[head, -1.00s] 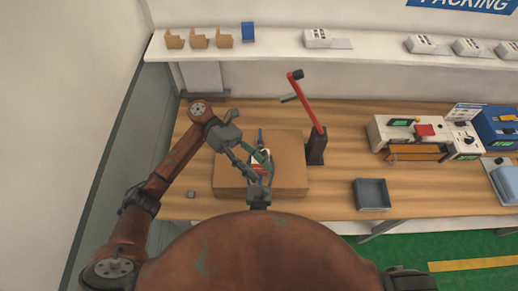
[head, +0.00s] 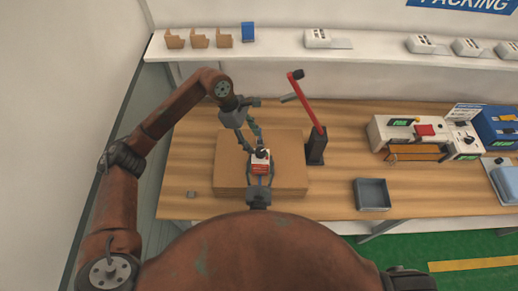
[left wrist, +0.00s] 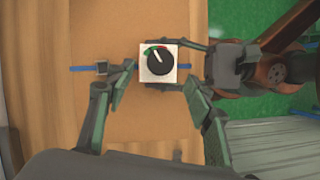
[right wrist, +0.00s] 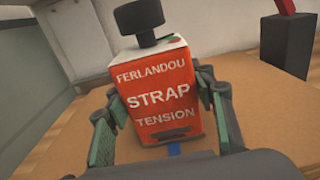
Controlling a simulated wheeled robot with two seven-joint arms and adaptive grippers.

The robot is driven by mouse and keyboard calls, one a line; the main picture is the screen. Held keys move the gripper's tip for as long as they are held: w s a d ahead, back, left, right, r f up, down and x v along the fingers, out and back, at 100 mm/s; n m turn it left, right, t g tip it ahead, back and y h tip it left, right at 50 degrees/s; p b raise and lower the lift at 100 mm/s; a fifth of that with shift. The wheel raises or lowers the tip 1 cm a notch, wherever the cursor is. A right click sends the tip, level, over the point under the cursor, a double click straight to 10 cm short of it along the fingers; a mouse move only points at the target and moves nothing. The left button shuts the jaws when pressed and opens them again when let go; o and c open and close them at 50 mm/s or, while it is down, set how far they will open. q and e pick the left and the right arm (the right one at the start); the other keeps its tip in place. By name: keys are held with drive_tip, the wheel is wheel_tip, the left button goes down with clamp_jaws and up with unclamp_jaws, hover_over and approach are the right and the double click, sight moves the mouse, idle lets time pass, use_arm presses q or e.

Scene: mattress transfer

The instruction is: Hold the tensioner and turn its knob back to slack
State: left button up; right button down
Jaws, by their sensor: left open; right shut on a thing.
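The tensioner (head: 261,168) is a red box with a white top, standing upright on the carton. It also shows in the right wrist view (right wrist: 158,98), with "STRAP TENSION" on its front. Its black knob (left wrist: 160,63) sits on top, inside a red and green arc; the knob's white mark points to the upper left in the left wrist view. My right gripper (head: 260,174) is shut on the tensioner, one finger on each side. My left gripper (head: 250,142) is open above and behind the knob, its fingers apart from it.
The carton (head: 232,165) lies on the wooden table (head: 345,150), with a blue strap (left wrist: 82,68) across it. A red lever on a dark stand (head: 316,148) rises right of the carton. A grey tray (head: 371,194) stands farther right.

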sight(260, 151)
use_arm(q)
drive_tip(key=x, duration=0.6)
drive_tip(key=shift+d+f, duration=0.2)
use_arm(e)
drive_tip(key=shift+r, duration=0.1)
use_arm(q)
drive_tip(key=shift+c, duration=0.5)
drive_tip(key=c, duration=1)
